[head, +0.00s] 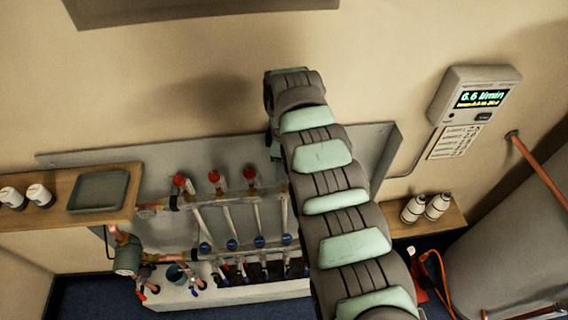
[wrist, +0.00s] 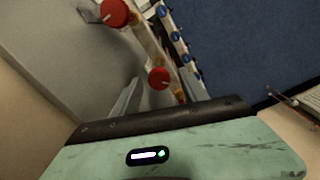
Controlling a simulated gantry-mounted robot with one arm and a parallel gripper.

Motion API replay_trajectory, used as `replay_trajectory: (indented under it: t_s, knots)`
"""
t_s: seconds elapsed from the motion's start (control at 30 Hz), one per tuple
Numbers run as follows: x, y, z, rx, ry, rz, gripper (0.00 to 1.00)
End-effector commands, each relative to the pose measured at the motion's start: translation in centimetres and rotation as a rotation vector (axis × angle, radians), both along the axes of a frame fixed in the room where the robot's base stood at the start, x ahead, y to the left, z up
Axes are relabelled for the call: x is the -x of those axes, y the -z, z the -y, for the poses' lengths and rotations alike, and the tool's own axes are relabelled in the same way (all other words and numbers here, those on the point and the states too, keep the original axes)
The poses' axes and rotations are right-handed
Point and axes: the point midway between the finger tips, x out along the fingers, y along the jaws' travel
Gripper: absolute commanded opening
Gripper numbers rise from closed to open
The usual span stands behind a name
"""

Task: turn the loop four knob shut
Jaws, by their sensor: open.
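The manifold (head: 240,196) is on a grey backing panel, with red knobs along its upper rail. Three show in the head view: left (head: 179,180), middle (head: 214,176) and right (head: 250,173). My arm covers the rail to the right of these, so a fourth red knob there cannot be seen. In the wrist view one red knob (wrist: 115,13) is at the top, and another (wrist: 158,78) is just beyond my gripper (wrist: 157,120). Which loops these are I cannot tell.
Blue knobs (head: 232,244) line the lower rail. A wall display (head: 482,98) reads about 6.6 l/min. A shelf at left holds a grey tray (head: 98,191) and white containers (head: 39,195). Bottles (head: 412,209) stand on the right shelf. A grey tank (head: 510,235) is at far right.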

Motion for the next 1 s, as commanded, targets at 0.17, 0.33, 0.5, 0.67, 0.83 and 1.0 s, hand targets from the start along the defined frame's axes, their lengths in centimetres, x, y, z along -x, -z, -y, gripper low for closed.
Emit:
replay_trajectory:
  t_s: [0.17,0.33,0.5,0.67,0.83,1.0]
  knots:
    - [-0.02,0.08,0.0,0.0,0.0,0.001,0.51]
    - [-0.02,0.05,0.0,0.0,0.0,0.001,0.44]
    - [-0.02,0.04,-0.01,0.0,0.0,0.001,0.3]
    - [-0.02,0.03,-0.01,0.0,0.0,0.001,0.17]
    - [-0.02,0.02,-0.01,0.0,0.0,0.0,0.03]
    - [-0.02,0.01,-0.01,0.0,0.0,0.0,0.0]
